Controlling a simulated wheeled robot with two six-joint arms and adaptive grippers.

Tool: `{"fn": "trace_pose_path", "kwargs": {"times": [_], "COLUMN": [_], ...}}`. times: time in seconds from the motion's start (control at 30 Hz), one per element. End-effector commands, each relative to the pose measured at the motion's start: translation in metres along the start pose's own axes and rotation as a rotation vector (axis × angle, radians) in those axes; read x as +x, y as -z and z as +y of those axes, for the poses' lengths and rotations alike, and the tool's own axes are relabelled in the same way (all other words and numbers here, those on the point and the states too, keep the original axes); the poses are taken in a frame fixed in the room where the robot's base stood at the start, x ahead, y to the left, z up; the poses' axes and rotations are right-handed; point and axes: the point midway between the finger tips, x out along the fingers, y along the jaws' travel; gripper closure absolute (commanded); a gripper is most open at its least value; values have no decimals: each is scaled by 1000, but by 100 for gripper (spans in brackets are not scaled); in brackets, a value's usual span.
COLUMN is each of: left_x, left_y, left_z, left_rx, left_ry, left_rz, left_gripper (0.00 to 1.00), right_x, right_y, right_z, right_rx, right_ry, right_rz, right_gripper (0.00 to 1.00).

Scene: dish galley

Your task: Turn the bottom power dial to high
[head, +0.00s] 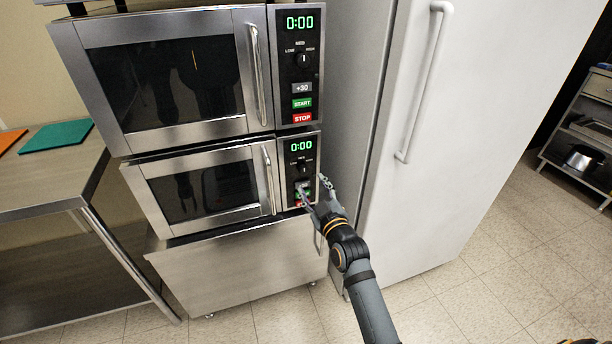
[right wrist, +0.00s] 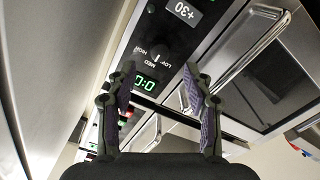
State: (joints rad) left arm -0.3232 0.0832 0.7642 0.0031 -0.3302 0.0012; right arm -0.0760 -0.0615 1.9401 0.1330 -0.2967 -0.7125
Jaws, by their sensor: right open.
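The bottom power dial (head: 303,168) is a black knob on the lower microwave's control panel, below its green 0:00 display. It shows close up and turned over in the right wrist view (right wrist: 166,43), with LOW, MED and HIGH labels around it. My right gripper (head: 312,187) is in front of this panel, just below the dial, covering part of the buttons. In the right wrist view its fingers (right wrist: 158,76) are apart with nothing between them, and the dial lies beyond the tips. My left gripper is not in view.
The upper microwave (head: 180,75) has its own dial (head: 303,60) and buttons. The lower microwave's door handle (head: 268,180) is left of the panel. A white fridge (head: 440,150) stands close on the right. A steel table (head: 50,170) with cutting boards is at left.

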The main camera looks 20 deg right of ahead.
Motion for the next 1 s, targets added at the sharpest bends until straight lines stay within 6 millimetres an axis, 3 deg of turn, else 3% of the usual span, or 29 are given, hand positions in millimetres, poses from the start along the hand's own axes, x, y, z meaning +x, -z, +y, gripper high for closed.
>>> {"fn": "trace_pose_path", "kwargs": {"times": [0.1,0.3,0.67,1.0], "left_x": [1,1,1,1], "left_y": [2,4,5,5], "left_z": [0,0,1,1], "left_rx": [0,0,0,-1], "left_ry": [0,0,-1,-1], "left_rz": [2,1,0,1], "left_gripper": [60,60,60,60], "right_x": [26,55,62,61], "right_y": [0,0,0,-1], "right_z": [0,0,0,0], "right_rx": [-1,-1,0,0], "right_ry": [-1,0,0,0], "right_rz": [1,0,-1,-1], "right_gripper": [48,48,48,95]}}
